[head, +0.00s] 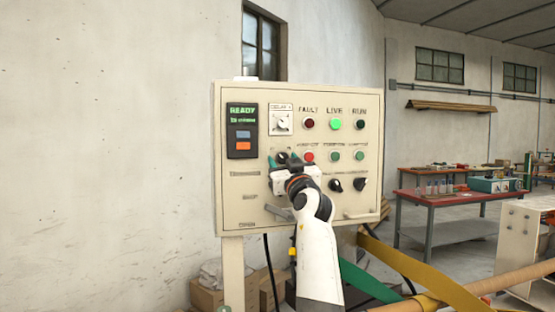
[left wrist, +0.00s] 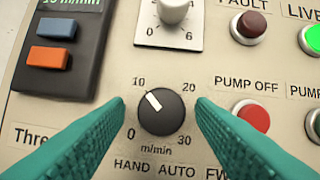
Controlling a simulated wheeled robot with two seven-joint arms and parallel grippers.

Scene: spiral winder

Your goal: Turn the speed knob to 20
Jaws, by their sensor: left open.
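The speed knob (left wrist: 160,112) is black and round, on a cream panel with a scale marked 0, 10, 20, 30 and m/min. Its white pointer slants up and left, toward the 10. My left gripper (left wrist: 160,103) is open, with a teal finger on each side of the knob and a visible gap on both sides. In the head view the left gripper (head: 283,161) is in front of the panel, and the dark knob (head: 282,156) shows between its fingers. My right gripper is not in view.
The control panel (head: 230,190) carries a READY display (head: 242,117), a delay knob (head: 281,122) above, and a red pump-off button (left wrist: 252,115) close to the right finger. Lower selector switches (head: 336,185) sit to the right. A red-topped bench (head: 440,198) stands far right.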

